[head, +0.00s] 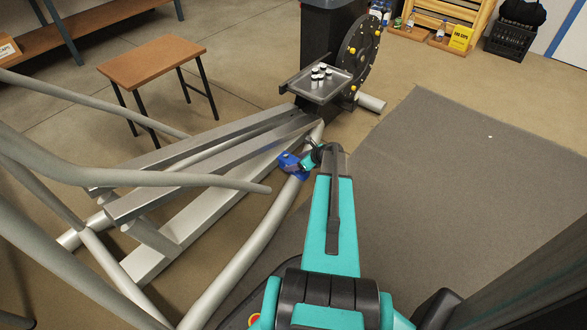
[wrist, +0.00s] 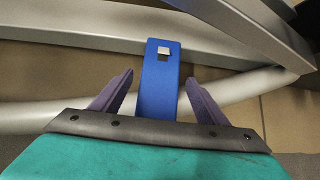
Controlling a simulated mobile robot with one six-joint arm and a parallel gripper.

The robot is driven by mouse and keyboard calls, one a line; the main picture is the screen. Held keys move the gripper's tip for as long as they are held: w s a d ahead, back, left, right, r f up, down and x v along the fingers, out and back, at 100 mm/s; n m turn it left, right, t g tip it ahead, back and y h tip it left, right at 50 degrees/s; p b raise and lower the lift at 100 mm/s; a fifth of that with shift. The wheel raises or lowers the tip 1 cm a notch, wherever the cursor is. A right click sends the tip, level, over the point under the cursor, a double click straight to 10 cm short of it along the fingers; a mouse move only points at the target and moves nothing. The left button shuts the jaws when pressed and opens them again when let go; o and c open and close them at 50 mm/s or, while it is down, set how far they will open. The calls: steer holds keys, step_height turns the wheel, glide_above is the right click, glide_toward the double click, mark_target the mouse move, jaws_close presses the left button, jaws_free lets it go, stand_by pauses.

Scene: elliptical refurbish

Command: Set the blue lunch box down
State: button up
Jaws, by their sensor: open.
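The blue lunch box (head: 290,164) is at the end of my arm in the head view, by the grey tubes of the machine frame. In the wrist view, a narrow blue face of the lunch box (wrist: 158,75) with a small silver square on it lies between my fingers. My gripper (wrist: 160,82) is open, with a purple-grey finger on each side of the box and a visible gap at both sides. My gripper (head: 307,160) partly covers the box in the head view. I cannot tell what the box rests on.
The elliptical's grey frame (head: 190,180) and long handle tubes fill the left. A small brown table (head: 152,60) stands behind it. A grey tray (head: 322,88) holds several small white-and-dark items beside a black wheel (head: 358,50). The dark mat (head: 460,160) at right is mostly clear.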

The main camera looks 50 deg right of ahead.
mark_target(292, 162)
steer(key=shift+b+x, duration=1.4)
steer(key=shift+x, duration=1.2)
steer(key=shift+r, duration=0.1)
steer(key=c, duration=1.6)
steer(key=shift+r, duration=0.1)
